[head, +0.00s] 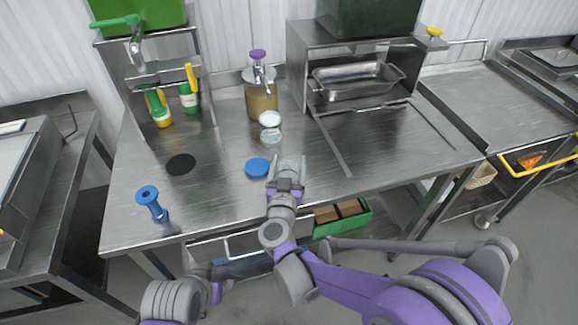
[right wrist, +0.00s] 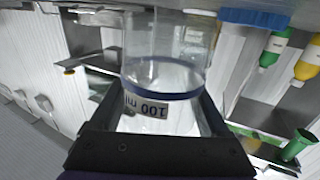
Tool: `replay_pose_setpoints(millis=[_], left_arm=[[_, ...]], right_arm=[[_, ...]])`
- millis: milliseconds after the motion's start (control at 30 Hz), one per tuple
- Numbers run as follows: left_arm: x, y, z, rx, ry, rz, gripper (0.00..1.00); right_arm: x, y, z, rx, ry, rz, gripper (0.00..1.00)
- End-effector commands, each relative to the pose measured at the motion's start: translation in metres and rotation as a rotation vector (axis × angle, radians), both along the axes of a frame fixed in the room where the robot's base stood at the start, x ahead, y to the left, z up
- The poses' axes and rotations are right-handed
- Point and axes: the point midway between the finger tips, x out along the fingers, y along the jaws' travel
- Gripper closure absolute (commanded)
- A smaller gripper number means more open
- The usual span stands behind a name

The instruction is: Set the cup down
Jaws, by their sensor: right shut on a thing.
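My right gripper (head: 286,178) is over the front middle of the steel counter, shut on a clear cup (head: 292,166). In the right wrist view the cup (right wrist: 165,60) shows between the fingers, with a dark blue band and a "100 ml" label that reads upside down. The wrist picture is inverted, with the counter along its top edge. The cup's lower end is close to the counter; I cannot tell whether it touches. Only part of my left arm shows, at the bottom of the head view; its gripper does not show.
A blue disc (head: 257,167) lies just left of the cup, and a black disc (head: 180,164) farther left. A blue-handled tool (head: 152,203) stands front left. Behind are a small clear container (head: 270,132), a pump jar (head: 262,100) and a metal pan (head: 355,82). The counter's right side is clear.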

Motion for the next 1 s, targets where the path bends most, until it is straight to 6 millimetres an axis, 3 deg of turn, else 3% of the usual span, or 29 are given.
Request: replay_pose_setpoints(millis=[100,500,533,600,1000], left_arm=[[-0.0002,0.0,-0.0011,0.0,0.0,0.0,0.32],[-0.0015,0.0,-0.0063,0.0,0.003,0.0,0.32],[-0.0012,0.0,-0.0053,0.0,0.002,0.0,0.32],[-0.0012,0.0,-0.0047,0.0,0.002,0.0,0.32],[-0.0005,0.0,-0.0021,0.0,0.001,0.0,0.32]], right_arm=[[-0.0001,-0.0001,-0.0098,0.0,0.0,0.0,0.74],[-0.0004,-0.0003,-0.0145,0.001,0.001,0.0,0.74],[-0.0003,-0.0003,-0.0135,0.001,0.0,0.0,0.15],[-0.0002,-0.0003,-0.0129,0.001,0.0,0.0,0.02],[-0.0066,0.0008,-0.0094,0.0,0.0,0.001,0.0]])
